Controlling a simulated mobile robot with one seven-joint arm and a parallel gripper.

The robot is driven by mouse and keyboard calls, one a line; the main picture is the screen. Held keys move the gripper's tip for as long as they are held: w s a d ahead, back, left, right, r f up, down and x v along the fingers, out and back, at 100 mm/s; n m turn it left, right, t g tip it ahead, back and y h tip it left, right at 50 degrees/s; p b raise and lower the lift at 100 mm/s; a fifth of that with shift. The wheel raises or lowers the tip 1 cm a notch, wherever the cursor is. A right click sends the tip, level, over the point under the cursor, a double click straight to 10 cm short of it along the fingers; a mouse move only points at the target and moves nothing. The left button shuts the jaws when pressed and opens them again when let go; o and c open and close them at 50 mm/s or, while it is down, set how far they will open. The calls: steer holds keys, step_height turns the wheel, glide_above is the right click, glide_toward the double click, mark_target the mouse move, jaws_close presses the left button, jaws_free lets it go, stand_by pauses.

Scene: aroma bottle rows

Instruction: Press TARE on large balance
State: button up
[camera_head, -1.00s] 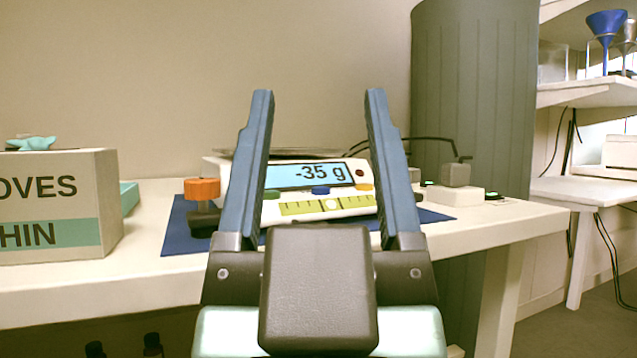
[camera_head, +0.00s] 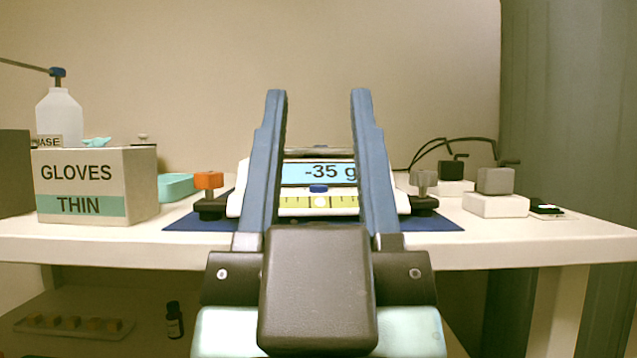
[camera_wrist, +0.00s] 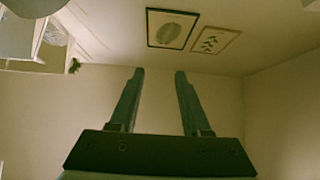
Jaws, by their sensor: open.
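The large balance (camera_head: 293,207) stands on a dark blue mat (camera_head: 190,223) on the white bench, straight ahead in the head view. Its lit display (camera_head: 318,173) reads -35 g. A blue button (camera_head: 318,188) sits below the display, above a yellow-green strip with a round bubble level (camera_head: 320,201). Button labels are too small to read, and my fingers hide both sides of the front. My gripper (camera_head: 318,95) is open and empty, its two blue fingers pointing up in front of the balance.
A gloves box (camera_head: 95,190) and a white pump bottle (camera_head: 60,115) stand at left. An orange knob (camera_head: 208,180) and a grey knob (camera_head: 423,178) flank the balance. Small white blocks with grey and black tops (camera_head: 495,205) are at right. The bench's front edge (camera_head: 540,250) lies ahead.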

jaws_close()
stand_by(1.4)
